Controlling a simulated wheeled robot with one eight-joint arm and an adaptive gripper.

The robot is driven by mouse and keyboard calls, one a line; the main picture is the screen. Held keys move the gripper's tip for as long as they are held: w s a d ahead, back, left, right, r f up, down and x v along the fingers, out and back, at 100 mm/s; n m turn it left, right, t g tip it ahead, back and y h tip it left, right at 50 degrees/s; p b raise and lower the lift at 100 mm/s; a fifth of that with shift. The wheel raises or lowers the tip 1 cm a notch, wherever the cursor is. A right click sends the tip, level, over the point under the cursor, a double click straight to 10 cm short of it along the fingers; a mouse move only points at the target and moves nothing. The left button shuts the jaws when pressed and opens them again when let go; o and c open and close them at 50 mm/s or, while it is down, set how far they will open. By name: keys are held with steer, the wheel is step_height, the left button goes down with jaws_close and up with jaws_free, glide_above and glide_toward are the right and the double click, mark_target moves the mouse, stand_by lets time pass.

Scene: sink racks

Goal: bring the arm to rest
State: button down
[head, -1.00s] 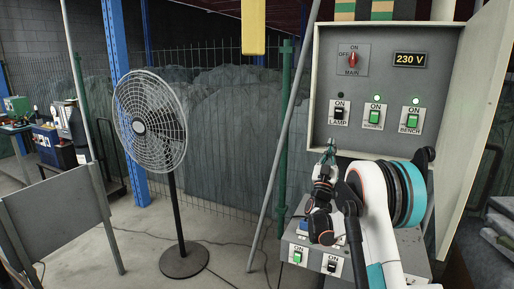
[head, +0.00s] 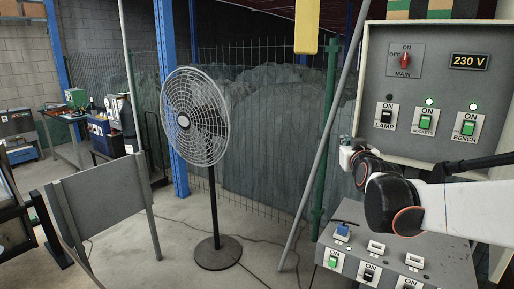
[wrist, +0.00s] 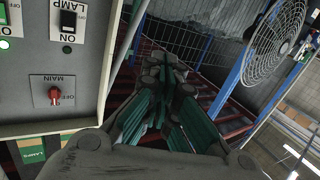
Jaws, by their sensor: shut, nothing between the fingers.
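My gripper (wrist: 163,112) shows in the wrist view with its green-padded fingers drawn together and nothing between them. In the head view my arm reaches in from the right, in front of the lower part of the open grey switch box (head: 375,75), and its far end is beside the box's lower left corner. The gripper's fingers cannot be made out there. The wrist view shows the box's face (wrist: 30,65) close on the left, apart from the fingers.
The box has a red main switch (head: 405,60), a 230 V display (head: 468,62) and lit sockets and bench lights. A lower switch console (head: 395,262) stands beneath my arm. A fan (head: 212,160) and a grey board (head: 103,200) stand left.

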steer(key=s+a+f+g, duration=0.2)
steer(key=s+f, duration=0.4)
steer(key=s, duration=0.6)
steer(key=s+a+f+g+y, duration=0.1)
steer(key=s+f+g, duration=0.3)
steer(key=s, duration=0.9)
steer(key=s+a+f+g, duration=0.3)
steer(key=s+f, duration=0.5)
steer(key=s, duration=0.4)
steer(key=shift+s+a+f+g, duration=0.15)
steer(key=shift+s+f+g, duration=0.25)
steer(key=shift+g, duration=0.2)
